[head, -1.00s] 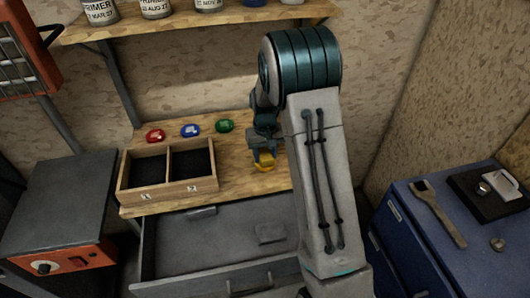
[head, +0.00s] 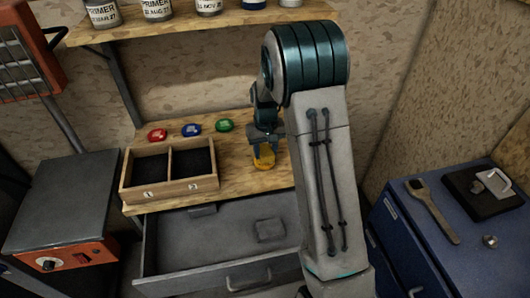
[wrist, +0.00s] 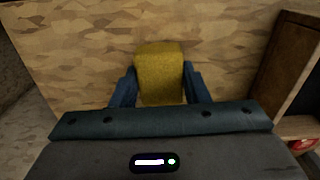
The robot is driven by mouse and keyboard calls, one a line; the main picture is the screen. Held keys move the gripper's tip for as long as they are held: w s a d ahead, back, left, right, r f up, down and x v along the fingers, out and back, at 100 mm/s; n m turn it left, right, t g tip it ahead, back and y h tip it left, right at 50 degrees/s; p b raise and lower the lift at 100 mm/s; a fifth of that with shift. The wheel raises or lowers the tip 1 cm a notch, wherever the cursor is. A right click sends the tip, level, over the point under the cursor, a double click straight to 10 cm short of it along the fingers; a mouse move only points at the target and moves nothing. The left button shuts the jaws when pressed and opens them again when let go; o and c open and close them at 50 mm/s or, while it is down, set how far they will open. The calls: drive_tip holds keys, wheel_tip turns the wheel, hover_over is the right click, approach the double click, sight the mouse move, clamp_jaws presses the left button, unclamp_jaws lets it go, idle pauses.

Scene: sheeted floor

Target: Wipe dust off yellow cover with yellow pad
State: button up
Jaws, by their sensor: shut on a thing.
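My gripper (head: 264,142) is over the right part of the wooden bench, partly beside my arm. Its two blue fingers also show in the wrist view (wrist: 160,72). They are shut on a yellow pad (wrist: 160,78), a rough-surfaced block between the fingertips. The pad also shows in the head view (head: 264,160), just under the fingers. Whether it touches the bench I cannot tell. I cannot make out a separate yellow cover in either view; my arm hides part of the bench.
A two-compartment wooden box (head: 170,170) stands left of my gripper. Red (head: 157,135), blue (head: 191,130) and green (head: 223,125) pieces lie behind it. Below, a grey drawer (head: 225,230) is open, with a flat grey block (head: 270,230) inside. A blue cabinet (head: 410,225) stands right.

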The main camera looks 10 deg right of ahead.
sight(266, 150)
drive_tip(key=shift+r+p, duration=1.2)
drive_tip(key=shift+r, duration=1.2)
